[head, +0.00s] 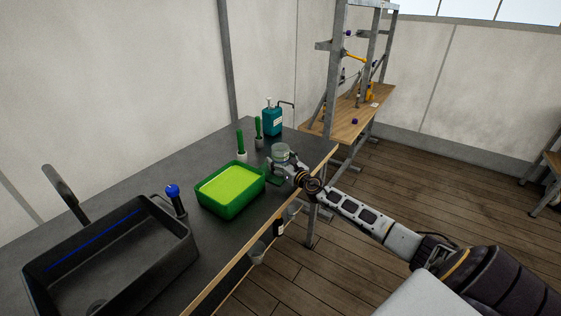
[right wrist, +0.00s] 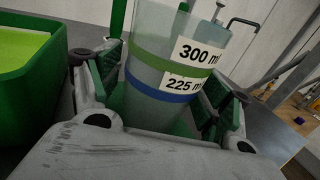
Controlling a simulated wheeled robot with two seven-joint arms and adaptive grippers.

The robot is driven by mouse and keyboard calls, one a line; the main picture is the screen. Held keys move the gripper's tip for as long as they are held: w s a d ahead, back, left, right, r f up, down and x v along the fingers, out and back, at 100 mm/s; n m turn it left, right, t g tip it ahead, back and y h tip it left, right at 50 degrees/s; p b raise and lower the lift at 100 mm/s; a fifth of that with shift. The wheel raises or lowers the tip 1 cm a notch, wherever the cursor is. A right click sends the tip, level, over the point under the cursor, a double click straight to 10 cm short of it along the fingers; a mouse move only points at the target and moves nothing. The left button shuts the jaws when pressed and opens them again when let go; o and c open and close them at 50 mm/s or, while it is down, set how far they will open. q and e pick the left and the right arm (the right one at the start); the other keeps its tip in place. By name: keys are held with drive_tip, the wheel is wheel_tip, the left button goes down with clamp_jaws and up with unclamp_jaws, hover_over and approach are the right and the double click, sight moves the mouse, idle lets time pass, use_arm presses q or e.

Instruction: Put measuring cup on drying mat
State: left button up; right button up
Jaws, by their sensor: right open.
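The measuring cup (head: 280,150) is a clear, tapered cup standing at the far part of the dark counter. My right gripper (head: 279,168) is at the cup. Its open fingers, with green pads, lie on either side of the cup in the right wrist view (right wrist: 165,90). Whether the pads touch it I cannot tell. I cannot make out a drying mat for sure. My left gripper is out of view.
A green tub (head: 231,205) with a lime-green inside stands left of the cup. Two green-handled brushes (head: 240,142) and a teal bottle (head: 271,121) stand behind. A black sink (head: 175,262) with a blue-topped item (head: 173,191) is at near left. Items hang under the front edge.

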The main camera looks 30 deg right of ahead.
sight(285, 163)
drive_tip(key=shift+r, duration=0.15)
drive_tip(key=shift+s, duration=2)
drive_tip(key=s, duration=0.8)
drive_tip(key=shift+b, duration=0.3)
